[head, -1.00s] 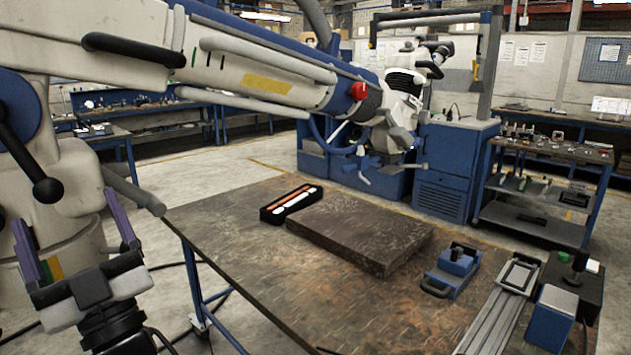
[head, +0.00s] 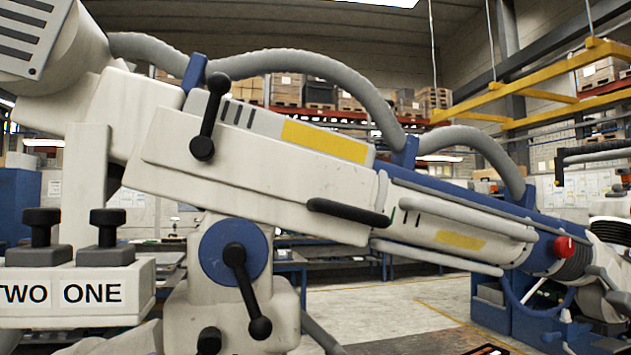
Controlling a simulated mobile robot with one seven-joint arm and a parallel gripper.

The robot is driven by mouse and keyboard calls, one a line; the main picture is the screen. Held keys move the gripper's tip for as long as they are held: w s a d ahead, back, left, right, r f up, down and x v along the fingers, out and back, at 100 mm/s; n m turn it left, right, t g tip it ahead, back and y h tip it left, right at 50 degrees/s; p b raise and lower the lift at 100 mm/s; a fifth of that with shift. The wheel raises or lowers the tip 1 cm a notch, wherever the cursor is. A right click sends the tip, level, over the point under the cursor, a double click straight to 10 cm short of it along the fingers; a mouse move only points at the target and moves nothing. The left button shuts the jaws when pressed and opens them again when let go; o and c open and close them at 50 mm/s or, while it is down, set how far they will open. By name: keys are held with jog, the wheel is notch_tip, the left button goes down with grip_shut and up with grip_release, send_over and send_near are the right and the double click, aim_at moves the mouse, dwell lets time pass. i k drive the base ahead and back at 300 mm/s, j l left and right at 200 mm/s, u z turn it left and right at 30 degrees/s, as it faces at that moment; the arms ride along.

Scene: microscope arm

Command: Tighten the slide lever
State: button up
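The white microscope arm (head: 255,190) slants down from upper left to right across the head view. A black lever with ball ends (head: 208,118) stands nearly upright on the side of its sliding beam, tilted slightly right at the top. A second black ball-ended lever (head: 246,290) sits on the blue round joint (head: 221,258) below, its lower end tilted right. No label shows which one is the slide lever, and I cannot tell how tight either is. My gripper is not in view.
A white block marked TWO and ONE (head: 75,290) with two black knobs stands at lower left. A black handle (head: 348,213) and a red knob (head: 564,246) are on the microscope arm. Grey hoses arch above it. Open floor (head: 400,300) shows at lower right.

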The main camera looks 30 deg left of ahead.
aim_at(202, 147)
jog(key=j+u, duration=0.1)
jog(key=u, duration=0.25)
jog(key=j+u, duration=0.1)
jog(key=u, duration=0.2)
jog(key=j+u, duration=0.15)
jog(key=u, duration=0.2)
